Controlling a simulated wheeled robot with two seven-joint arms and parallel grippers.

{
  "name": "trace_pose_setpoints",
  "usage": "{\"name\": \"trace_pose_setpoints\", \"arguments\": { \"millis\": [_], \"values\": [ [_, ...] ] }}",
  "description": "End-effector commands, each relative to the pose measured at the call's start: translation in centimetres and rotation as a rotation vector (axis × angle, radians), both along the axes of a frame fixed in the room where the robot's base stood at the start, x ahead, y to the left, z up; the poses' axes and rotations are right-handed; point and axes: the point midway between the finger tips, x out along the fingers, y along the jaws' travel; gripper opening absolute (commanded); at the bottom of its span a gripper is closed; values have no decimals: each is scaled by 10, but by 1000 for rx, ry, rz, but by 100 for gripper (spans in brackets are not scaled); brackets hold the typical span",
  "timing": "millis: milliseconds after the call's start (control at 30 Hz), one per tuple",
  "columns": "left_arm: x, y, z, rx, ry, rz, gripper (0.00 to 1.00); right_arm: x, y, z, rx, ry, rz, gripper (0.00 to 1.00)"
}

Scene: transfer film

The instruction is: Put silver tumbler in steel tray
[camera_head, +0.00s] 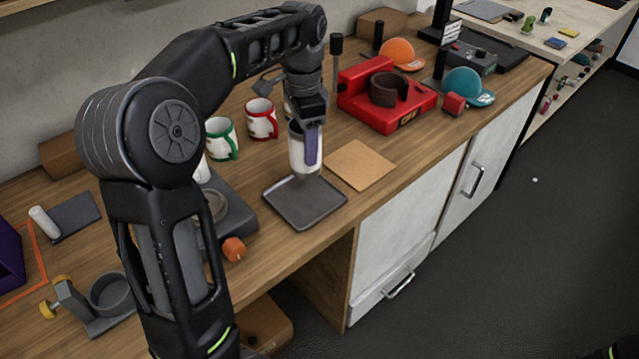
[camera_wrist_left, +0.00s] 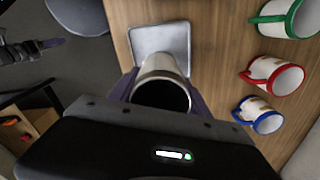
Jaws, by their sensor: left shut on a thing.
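The silver tumbler (camera_head: 298,158) is upright in my left gripper (camera_head: 311,142), which is shut on it. In the head view it is above the back part of the steel tray (camera_head: 309,213), a flat dark grey square tray near the counter's front edge. I cannot tell whether its base touches the tray. In the left wrist view the tumbler (camera_wrist_left: 163,69) shows its open dark mouth between the fingers, and the tray (camera_wrist_left: 160,36) lies beyond it. My right gripper is not clearly in view.
White mugs with a green handle (camera_head: 222,139) and a red handle (camera_head: 261,119) stand behind the tray. A brown square sheet (camera_head: 360,165) lies to its right. A red press (camera_head: 400,110) and caps stand farther right. A grey device (camera_head: 232,212) is at the tray's left.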

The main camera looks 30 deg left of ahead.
Motion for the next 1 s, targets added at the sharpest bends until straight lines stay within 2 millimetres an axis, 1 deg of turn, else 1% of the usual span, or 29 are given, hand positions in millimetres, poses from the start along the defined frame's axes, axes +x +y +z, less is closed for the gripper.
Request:
{"name": "trace_pose_setpoints", "arguments": {
  "millis": [33, 100, 400, 467, 567, 600, 667, 800, 900, 1000],
  "values": [
    [-3, 5, 3, -1, -2, -18, 0, -1, 0, -1, 0, 1, 0, 55],
    [-4, 7, 6, -2, -1, -36, 0, -1, 0, -1, 0, 1, 0, 55],
    [-4, 7, 4, -2, 0, -38, 0, -1, 0, -2, 0, 2, 1, 55],
    [-4, 7, -2, -2, 0, -38, 0, -1, 0, -4, 1, 1, 0, 55],
    [-5, 7, -18, -3, 2, -38, 0, 0, 1, -12, 3, -2, 1, 55],
    [-5, 7, -26, -3, 2, -38, 0, 1, 1, -16, 4, -3, 1, 55],
    [-5, 7, -32, -3, 3, -38, 0, 0, 1, -9, 4, -2, 1, 55],
    [-5, 6, -52, -3, 2, -38, 0, 0, 1, -7, 3, -2, 1, 55],
    [-4, 6, -57, -2, 0, -38, 0, 0, 1, -7, 3, -2, 1, 55],
    [-4, 6, -58, -2, -1, -38, 0, 0, 0, -8, 2, -2, 1, 55]
  ]
}}
